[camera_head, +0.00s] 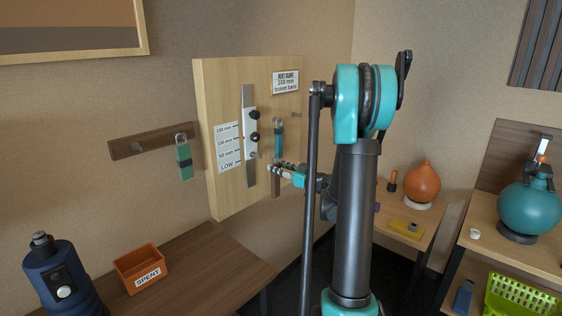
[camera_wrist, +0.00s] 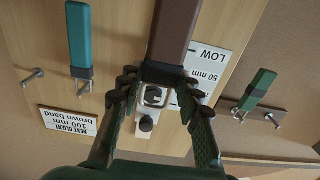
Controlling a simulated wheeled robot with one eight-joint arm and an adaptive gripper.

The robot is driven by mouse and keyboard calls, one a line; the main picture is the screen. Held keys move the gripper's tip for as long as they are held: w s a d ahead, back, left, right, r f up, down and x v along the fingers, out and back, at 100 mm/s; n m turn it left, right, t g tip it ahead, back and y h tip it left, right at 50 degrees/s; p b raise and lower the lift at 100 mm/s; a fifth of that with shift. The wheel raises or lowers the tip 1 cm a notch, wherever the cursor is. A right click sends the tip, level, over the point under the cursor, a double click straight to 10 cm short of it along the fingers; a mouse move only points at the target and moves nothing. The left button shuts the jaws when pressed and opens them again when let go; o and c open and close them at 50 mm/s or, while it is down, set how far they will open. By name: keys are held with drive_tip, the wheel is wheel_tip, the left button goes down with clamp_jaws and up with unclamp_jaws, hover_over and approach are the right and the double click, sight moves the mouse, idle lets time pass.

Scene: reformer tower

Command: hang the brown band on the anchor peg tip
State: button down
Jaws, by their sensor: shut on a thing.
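My gripper (camera_head: 276,170) is shut on the brown band (camera_head: 275,187), which hangs below the fingers in front of the upright wooden board (camera_head: 224,190). In the wrist view, my gripper (camera_wrist: 158,88) pinches the dark cuff of the brown band (camera_wrist: 174,30). A white slider (camera_head: 250,128) with black knobs sits on a vertical metal rail beside the gripper. In the wrist view, the slider (camera_wrist: 145,124) shows just beyond the fingertips. A small empty peg (camera_head: 296,115) stands out at the board's right. I cannot tell which peg is the anchor peg, nor whether the band touches one.
A teal band (camera_head: 279,135) hangs on the board close above my gripper. A green band (camera_head: 184,160) hangs on a wooden rack (camera_head: 150,141) at left. An orange bin (camera_head: 140,268) marked SPENT and a dark blue bottle-shaped object (camera_head: 62,278) stand lower left.

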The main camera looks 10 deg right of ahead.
drive_tip(key=shift+a+f+x, duration=0.1)
drive_tip(key=shift+f+x, duration=0.2)
drive_tip(key=shift+x, duration=1.3)
drive_tip(key=shift+a+f+x, duration=0.1)
drive_tip(key=shift+f+x, duration=0.2)
drive_tip(key=shift+x, duration=1.25)
drive_tip(key=shift+f+x, duration=0.3)
drive_tip(key=shift+x, duration=1.3)
drive_tip(key=shift+s, duration=0.15)
drive_tip(key=c, duration=1)
unclamp_jaws()
